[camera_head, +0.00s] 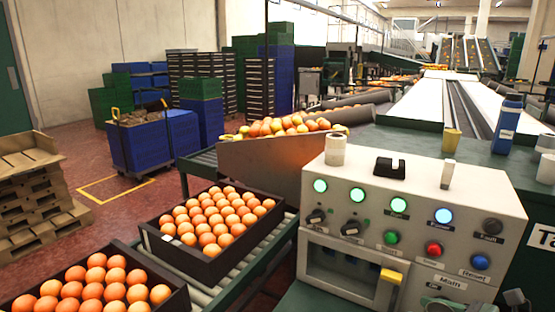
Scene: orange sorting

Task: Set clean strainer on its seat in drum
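I cannot pick out a strainer or a drum with a seat in the head view. A grey control box (460,212) stands at the front right, with a windowed front door (320,278) that has a yellow handle (391,277) and looks shut. A short white cylinder (335,151), a black block (389,168) and a small upright white piece (447,174) are on top of the box. I cannot tell whether any of these is the strainer. Neither of my grippers is in view.
A dark tray of oranges (171,247) sits on the roller conveyor (262,262), with another tray (180,300) in front. A blue bottle (507,125) and yellow cup (451,141) stand on the green surface at right. Pallets (35,195) are stacked left; red floor beside them is open.

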